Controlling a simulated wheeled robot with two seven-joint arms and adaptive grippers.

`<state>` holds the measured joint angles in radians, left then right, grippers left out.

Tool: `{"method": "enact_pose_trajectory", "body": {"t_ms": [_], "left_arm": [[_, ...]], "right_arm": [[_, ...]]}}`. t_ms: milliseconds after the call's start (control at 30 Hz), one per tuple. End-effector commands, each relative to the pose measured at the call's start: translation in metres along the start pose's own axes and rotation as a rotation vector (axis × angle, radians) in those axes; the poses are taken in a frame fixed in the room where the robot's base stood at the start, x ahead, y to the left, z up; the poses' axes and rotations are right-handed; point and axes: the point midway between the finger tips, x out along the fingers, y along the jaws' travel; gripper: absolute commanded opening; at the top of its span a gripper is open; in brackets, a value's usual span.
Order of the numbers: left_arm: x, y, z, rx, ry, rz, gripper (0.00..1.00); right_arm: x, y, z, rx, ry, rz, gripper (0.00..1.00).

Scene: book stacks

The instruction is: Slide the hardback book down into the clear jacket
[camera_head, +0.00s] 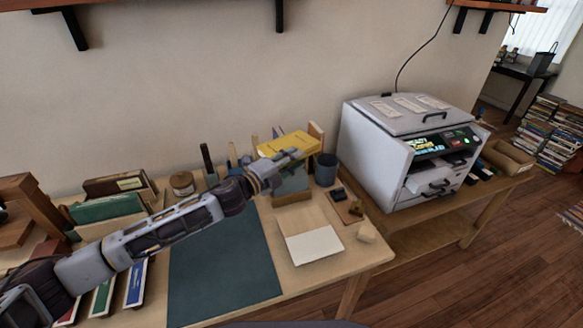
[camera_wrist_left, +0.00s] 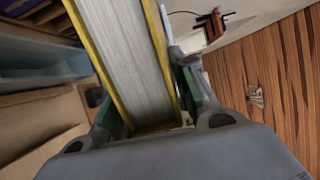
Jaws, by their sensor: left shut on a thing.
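My left gripper (camera_head: 292,157) is shut on the yellow hardback book (camera_head: 286,143). In the left wrist view the book's pale page block (camera_wrist_left: 128,60) and yellow cover edges run between my two finger pads (camera_wrist_left: 150,108). In the head view the book is tilted and held above a grey-blue, partly see-through upright panel (camera_head: 291,181) in a wooden stand, which looks like the clear jacket. My gripper and wrist hide part of the panel. The book appears above the panel, and I cannot tell whether its lower edge is inside. My right gripper is not in view.
A dark cup (camera_head: 326,170) stands right of the stand. A white and grey machine (camera_head: 375,150) fills the table's right side. A dark green mat (camera_head: 225,270) and a sheet (camera_head: 314,245) lie in front. Books stand in a wooden rack (camera_head: 105,208) at left.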

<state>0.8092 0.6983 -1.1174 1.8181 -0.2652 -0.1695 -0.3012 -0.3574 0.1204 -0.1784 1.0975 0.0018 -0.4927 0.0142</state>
Motion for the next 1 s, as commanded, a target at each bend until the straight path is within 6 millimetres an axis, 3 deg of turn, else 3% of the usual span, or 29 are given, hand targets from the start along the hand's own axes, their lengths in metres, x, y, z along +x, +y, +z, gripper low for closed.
{"method": "enact_pose_trajectory", "body": {"t_ms": [200,333,633,1000], "left_arm": [[0.0,0.009,0.0,0.001,0.0,-0.002,0.0],[0.0,0.023,0.0,-0.001,0.0,-0.001,0.0],[0.0,0.049,0.0,0.0,0.0,-0.001,0.0],[0.0,0.054,0.0,0.001,0.001,-0.003,0.0]], "right_arm": [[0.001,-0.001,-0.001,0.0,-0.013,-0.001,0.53],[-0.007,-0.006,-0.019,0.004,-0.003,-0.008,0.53],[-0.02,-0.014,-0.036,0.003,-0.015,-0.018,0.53],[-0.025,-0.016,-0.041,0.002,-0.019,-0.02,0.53]]}}
